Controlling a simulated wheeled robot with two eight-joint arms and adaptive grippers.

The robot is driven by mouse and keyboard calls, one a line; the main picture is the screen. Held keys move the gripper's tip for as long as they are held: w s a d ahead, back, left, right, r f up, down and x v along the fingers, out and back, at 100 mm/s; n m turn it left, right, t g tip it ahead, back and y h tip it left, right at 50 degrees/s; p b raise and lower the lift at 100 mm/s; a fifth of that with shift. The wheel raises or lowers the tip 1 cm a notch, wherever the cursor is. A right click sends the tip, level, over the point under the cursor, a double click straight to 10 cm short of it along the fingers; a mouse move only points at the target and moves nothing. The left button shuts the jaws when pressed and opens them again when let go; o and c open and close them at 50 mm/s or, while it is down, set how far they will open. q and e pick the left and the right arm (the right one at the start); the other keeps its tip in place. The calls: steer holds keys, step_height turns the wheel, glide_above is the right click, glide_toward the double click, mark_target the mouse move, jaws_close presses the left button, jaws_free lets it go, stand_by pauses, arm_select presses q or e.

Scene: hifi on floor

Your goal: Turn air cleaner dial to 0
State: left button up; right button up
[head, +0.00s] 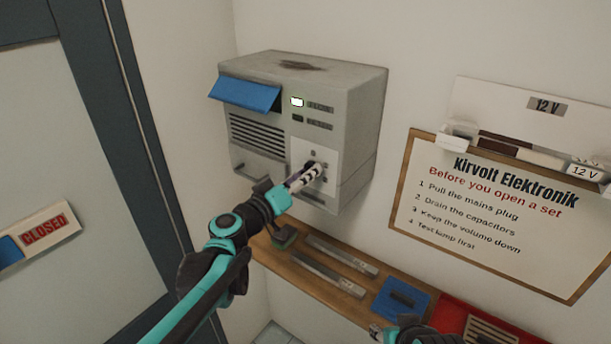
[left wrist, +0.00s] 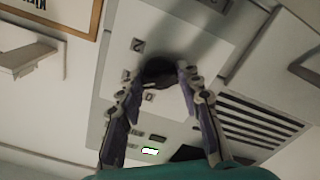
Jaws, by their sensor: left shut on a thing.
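The air cleaner (head: 345,130) is a grey box on the wall with a blue flap and a side vent. Its dark dial (left wrist: 160,70) sits on a pale plate (left wrist: 185,30) marked 2, 1 and 0. My left gripper (head: 308,174) reaches the plate from below. In the left wrist view its fingers (left wrist: 165,78) are closed on either side of the dial. The dial's pointer is hidden or too dark to read. My right gripper (head: 385,332) is partly in view at the bottom edge of the head view, and its jaws are unclear.
One small window (head: 297,101) on the cleaner glows white. Below is a wooden shelf (head: 318,284) with metal bars and a blue tray (head: 402,300). A notice board (head: 490,210) and a white wall unit (head: 520,110) are at the right. A door (head: 70,130) is at the left.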

arm_select(q)
steer(key=n+b, duration=0.3)
steer(key=n, duration=0.7)
steer(key=shift+n, duration=0.4)
stand_by(0.4)
steer(key=o, duration=1.2)
steer(key=shift+c, duration=0.2)
steer(key=shift+a, duration=0.15)
steer(key=v, duration=1.2)
